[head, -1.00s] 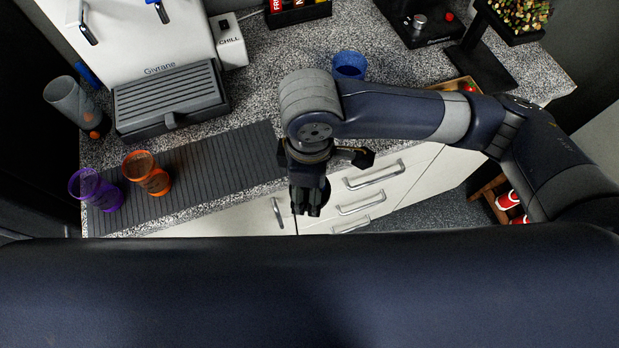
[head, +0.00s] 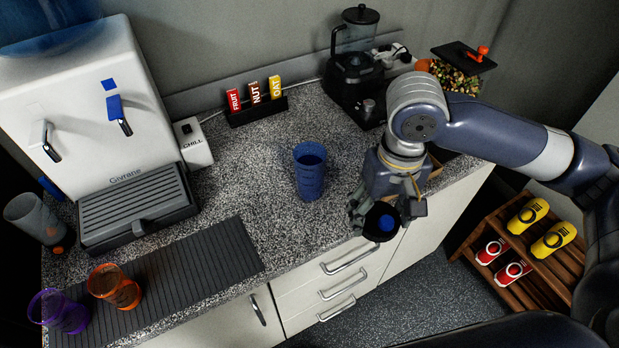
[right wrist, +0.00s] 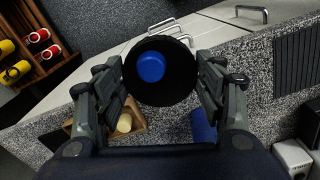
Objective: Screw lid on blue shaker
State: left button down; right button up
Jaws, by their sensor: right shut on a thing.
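The blue shaker (head: 310,172) stands upright and open-topped on the speckled counter in the head view. Its blue side also shows in the right wrist view (right wrist: 203,126), partly cut by my gripper. My right gripper (head: 386,212) is to the right of the shaker and nearer the counter's front edge, apart from it. It is shut on a round black lid (right wrist: 161,92) with a blue cap in its middle. The lid sits between both fingers in the right wrist view. My left gripper is in neither view.
A water dispenser (head: 82,105), bar box (head: 258,111) and blender (head: 358,75) stand behind. Counter around the blue shaker is clear.

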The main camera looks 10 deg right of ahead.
aim_at(308, 157)
jog(key=l+u, duration=0.15)
jog(key=u, duration=0.35)
jog(key=l+u, duration=0.15)
jog(key=l, duration=0.3)
jog(key=k+l+u, duration=0.2)
jog(key=l, duration=0.2)
jog(key=l+u, duration=0.15)
jog(key=l, duration=0.3)
jog(key=k+l+u, duration=0.2)
jog(key=l, duration=0.2)
jog(key=k+l, duration=0.1)
jog(key=l, duration=0.25)
